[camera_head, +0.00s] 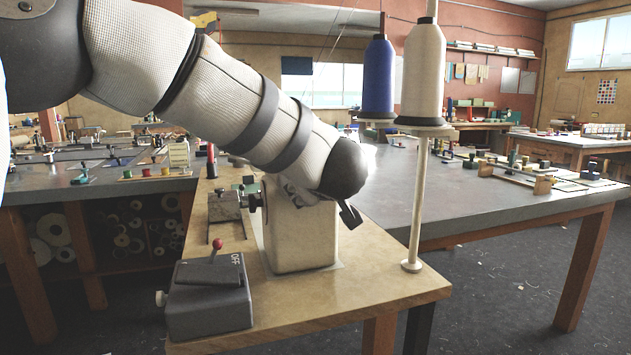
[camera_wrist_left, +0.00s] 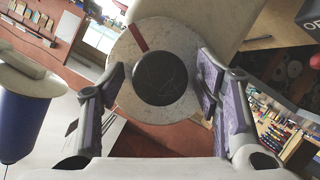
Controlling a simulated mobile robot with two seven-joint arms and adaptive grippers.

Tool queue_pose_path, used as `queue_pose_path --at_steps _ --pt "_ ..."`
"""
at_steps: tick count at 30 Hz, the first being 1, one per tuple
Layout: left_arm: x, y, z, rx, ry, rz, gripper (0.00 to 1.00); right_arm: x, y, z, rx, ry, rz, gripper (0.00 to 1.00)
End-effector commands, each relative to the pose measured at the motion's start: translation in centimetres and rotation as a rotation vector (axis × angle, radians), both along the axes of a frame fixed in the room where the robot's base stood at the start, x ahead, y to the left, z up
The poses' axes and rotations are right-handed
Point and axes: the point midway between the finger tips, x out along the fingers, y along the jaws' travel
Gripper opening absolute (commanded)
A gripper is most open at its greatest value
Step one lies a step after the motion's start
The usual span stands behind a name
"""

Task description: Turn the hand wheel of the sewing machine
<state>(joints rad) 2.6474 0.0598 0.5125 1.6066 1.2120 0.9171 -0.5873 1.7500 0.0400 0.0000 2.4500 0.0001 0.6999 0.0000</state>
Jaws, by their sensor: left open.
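The sewing machine (camera_head: 300,238) is a pale body on a wooden table top, partly covered by my left arm in the head view. Its hand wheel (camera_wrist_left: 160,76) shows in the left wrist view as a pale disc with a dark round hub and a red mark at the upper left. My left gripper (camera_wrist_left: 158,84) is open, with one finger on either side of the wheel; whether the pads touch the rim I cannot tell. In the head view only a dark piece of the left gripper (camera_head: 350,215) shows beside the machine; the wheel is hidden there.
A grey switch box (camera_head: 208,298) with a red-knobbed lever, marked OFF, stands at the table's front left. A thread stand post (camera_head: 420,190) rises at the right, with a blue cone (camera_head: 378,80) and a white cone (camera_head: 423,75) close to my arm.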

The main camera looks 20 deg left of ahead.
Motion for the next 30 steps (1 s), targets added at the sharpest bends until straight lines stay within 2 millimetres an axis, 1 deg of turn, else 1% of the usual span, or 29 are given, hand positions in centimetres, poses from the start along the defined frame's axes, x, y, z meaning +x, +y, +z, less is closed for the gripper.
queue_pose_path --at_steps 2,9,12,15,19,26,28,29,30 --pt "-1.1 -0.5 0.5 0.002 -0.002 -0.003 0.58 0.0 0.0 0.0 0.0 0.0 0.0 0.58" --pt "-6.7 -2.8 2.8 0.003 -0.004 -0.003 0.58 0.0 0.0 0.0 0.0 -0.001 0.0 0.58" --pt "-8.6 -3.5 3.4 0.002 -0.003 -0.003 0.58 0.0 0.0 0.0 0.0 0.0 0.0 0.58" --pt "-9.7 -4.0 3.8 0.001 -0.003 -0.001 0.58 0.0 0.0 0.0 0.0 0.0 0.0 0.58" --pt "-10.3 -4.2 4.0 0.002 -0.002 -0.001 0.58 0.0 0.0 0.0 0.0 0.0 0.0 0.58" --pt "-10.2 -4.2 3.8 -0.002 -0.003 0.002 0.56 -0.1 0.0 -0.1 0.0 0.003 0.0 0.58" --pt "-9.7 -3.9 2.5 -0.036 -0.02 0.031 0.56 -0.8 0.0 -0.7 0.0 0.029 0.0 0.58" --pt "-9.3 -3.7 1.4 -0.068 -0.04 0.057 0.56 -1.3 0.0 -1.2 0.0 0.05 0.0 0.58" --pt "-8.8 -3.3 -0.3 -0.129 -0.083 0.099 0.56 -2.3 0.0 -2.1 0.0 0.084 0.001 0.58"
